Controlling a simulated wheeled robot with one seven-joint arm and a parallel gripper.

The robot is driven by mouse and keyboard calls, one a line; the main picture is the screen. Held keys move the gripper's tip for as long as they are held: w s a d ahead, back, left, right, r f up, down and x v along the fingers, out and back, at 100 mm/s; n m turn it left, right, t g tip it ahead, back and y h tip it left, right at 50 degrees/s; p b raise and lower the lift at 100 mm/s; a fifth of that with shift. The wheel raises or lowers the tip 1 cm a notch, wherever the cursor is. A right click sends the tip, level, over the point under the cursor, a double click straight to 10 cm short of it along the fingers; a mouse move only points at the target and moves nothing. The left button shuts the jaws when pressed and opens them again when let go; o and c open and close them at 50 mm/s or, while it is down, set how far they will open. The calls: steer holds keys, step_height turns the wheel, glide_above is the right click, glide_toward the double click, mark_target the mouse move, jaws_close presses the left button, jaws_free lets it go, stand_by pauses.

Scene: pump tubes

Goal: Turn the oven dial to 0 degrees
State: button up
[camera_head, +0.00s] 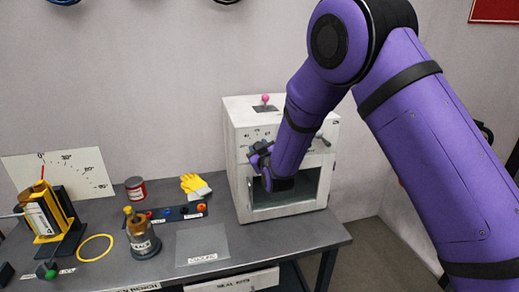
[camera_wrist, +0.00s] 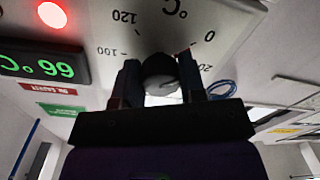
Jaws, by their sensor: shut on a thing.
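The white oven (camera_head: 283,108) stands at the right end of the bench, and my gripper (camera_head: 259,160) is at its front face in the head view. In the wrist view the dark round oven dial (camera_wrist: 160,70) sits between the two fingers of my gripper (camera_wrist: 159,76), which are shut on it. Around the dial the scale shows 0, 20, 100 and 120, appearing upside down, with 0 at the upper right. Which mark the dial points to cannot be told. A green digital display (camera_wrist: 42,66) is lit left of the dial.
A red lamp (camera_wrist: 52,15) glows near the display. In the head view a clear window shows low on the oven. The bench (camera_head: 300,236) holds a yellow glove (camera_head: 193,185), a red can (camera_head: 135,189), a brass pump part (camera_head: 142,238) and a yellow ring (camera_head: 95,248) to the left.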

steer(key=shift+f+n, duration=0.15)
steer(key=shift+n, duration=0.25)
steer(key=o, duration=0.9)
steer(key=shift+s, duration=0.1)
steer(key=v, duration=1)
steer(key=shift+s+d, duration=0.15)
steer(key=shift+s, duration=0.2)
